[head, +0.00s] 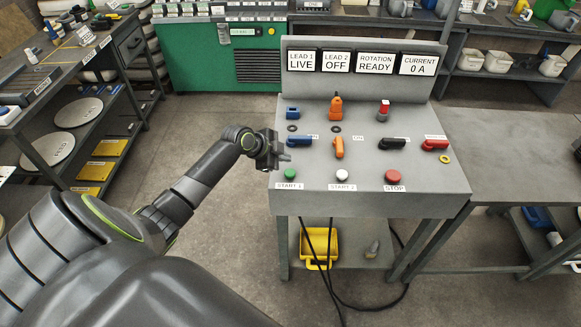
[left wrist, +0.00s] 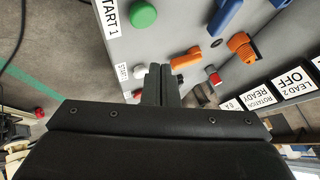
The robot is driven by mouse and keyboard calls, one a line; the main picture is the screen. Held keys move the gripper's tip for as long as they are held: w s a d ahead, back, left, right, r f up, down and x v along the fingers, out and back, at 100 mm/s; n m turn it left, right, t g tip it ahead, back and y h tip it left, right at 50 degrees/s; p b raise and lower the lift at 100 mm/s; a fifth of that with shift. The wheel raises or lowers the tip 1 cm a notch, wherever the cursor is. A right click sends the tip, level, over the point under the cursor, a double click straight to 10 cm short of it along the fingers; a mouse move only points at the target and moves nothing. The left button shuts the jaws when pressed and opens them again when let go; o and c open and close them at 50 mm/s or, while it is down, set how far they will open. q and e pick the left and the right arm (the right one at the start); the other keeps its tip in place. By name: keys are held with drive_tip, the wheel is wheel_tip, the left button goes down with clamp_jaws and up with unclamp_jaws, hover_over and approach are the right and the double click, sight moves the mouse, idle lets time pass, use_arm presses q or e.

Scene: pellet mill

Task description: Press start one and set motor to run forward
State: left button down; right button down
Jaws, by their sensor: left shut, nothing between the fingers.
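The green START 1 button (head: 290,174) is at the front left of the grey sloped panel (head: 315,203); it also shows in the left wrist view (left wrist: 143,13). My left gripper (head: 286,158) is shut and empty, just above and behind that button at the panel's left edge, seemingly apart from it. Its fingers (left wrist: 160,73) show in the left wrist view. A row of handles holds a blue one (head: 300,141), an upright orange one (head: 339,147), a black one (head: 392,143) and a red one (head: 435,144). Their labels are too small to read; the motor selector cannot be told.
A white START 2 button (head: 342,175) and red STOP button (head: 393,176) share the front row. The displays read LEAD 1 LIVE (head: 302,61), LEAD 2 OFF (head: 336,61), ROTATION READY (head: 376,62), CURRENT 0 A (head: 418,64). Plugs stand behind the handles.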

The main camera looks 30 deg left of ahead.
use_arm(q)
drive_tip(key=shift+m, duration=0.5)
drive_tip(key=r, duration=0.1)
drive_tip(key=w+r, duration=0.1)
drive_tip(key=r, duration=0.1)
drive_tip(key=shift+w+a+r, duration=0.2)
drive_tip(key=shift+w+r, duration=0.1)
drive_tip(key=shift+w, duration=0.05)
drive_tip(key=shift+w+f, duration=0.1)
drive_tip(key=shift+f, duration=0.05)
drive_tip(key=b, duration=0.5)
hover_over(287, 173)
wheel_tip(287, 173, down, 8)
drive_tip(key=shift+r, duration=0.15)
drive_tip(key=shift+f+b, duration=0.5)
drive_tip(key=shift+b, duration=0.2)
idle(0.5)
drive_tip(key=shift+f+b, duration=0.4)
drive_tip(key=shift+b, duration=0.05)
